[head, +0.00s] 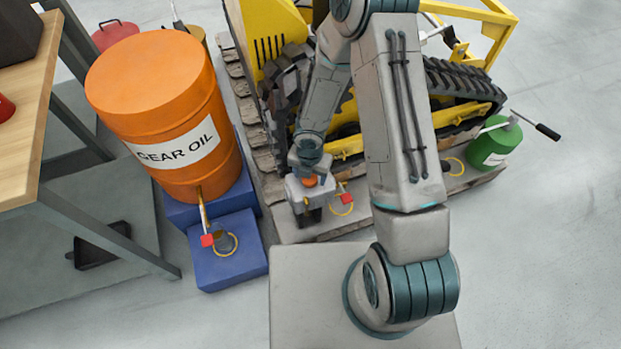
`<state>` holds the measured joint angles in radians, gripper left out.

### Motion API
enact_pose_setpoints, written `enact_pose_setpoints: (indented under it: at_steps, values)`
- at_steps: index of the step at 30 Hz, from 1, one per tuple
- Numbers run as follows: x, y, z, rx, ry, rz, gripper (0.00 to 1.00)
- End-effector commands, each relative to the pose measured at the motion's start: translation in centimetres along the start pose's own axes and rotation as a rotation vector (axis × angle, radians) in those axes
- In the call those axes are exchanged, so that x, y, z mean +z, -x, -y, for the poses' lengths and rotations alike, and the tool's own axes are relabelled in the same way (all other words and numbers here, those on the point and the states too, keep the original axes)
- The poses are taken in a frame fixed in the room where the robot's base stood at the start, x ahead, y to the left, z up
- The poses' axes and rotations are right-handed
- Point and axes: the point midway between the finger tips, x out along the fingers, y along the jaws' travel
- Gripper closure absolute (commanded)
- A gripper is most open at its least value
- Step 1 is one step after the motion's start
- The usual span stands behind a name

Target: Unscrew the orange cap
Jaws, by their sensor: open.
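My gripper (312,216) points down at the lower end of my arm, beside the tracked yellow machine. Its jaws are open; the dark fingers are small, and what lies between or under them is hidden. A small round orange patch (310,181) shows at the gripper's pale body. I cannot tell whether it is the orange cap or part of the gripper. No other orange cap is clear in view; my arm covers part of the machine.
An orange gear oil drum (150,95) with a spout stands on a blue stand (225,270) at left. A wooden workbench (25,130) is at far left. The yellow tracked machine (270,30) stands behind my arm. A green can (495,145) is at right.

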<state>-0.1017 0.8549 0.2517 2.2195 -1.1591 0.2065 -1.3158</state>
Motion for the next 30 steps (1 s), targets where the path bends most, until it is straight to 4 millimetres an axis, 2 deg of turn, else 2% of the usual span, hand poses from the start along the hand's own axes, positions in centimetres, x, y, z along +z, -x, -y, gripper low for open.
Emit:
enact_pose_setpoints:
  at_steps: [9, 17, 27, 30]
  values:
    - [0.06, -0.39, -0.02, 0.002, -0.603, 0.002, 0.38]
    - [0.00, -0.20, -0.01, 0.001, -0.817, 0.001, 0.38]
    - [0.03, -0.35, -0.07, 0.003, -1.444, 0.001, 0.38]
    - [0.05, -0.22, -0.02, 0.002, -1.565, 0.001, 0.38]
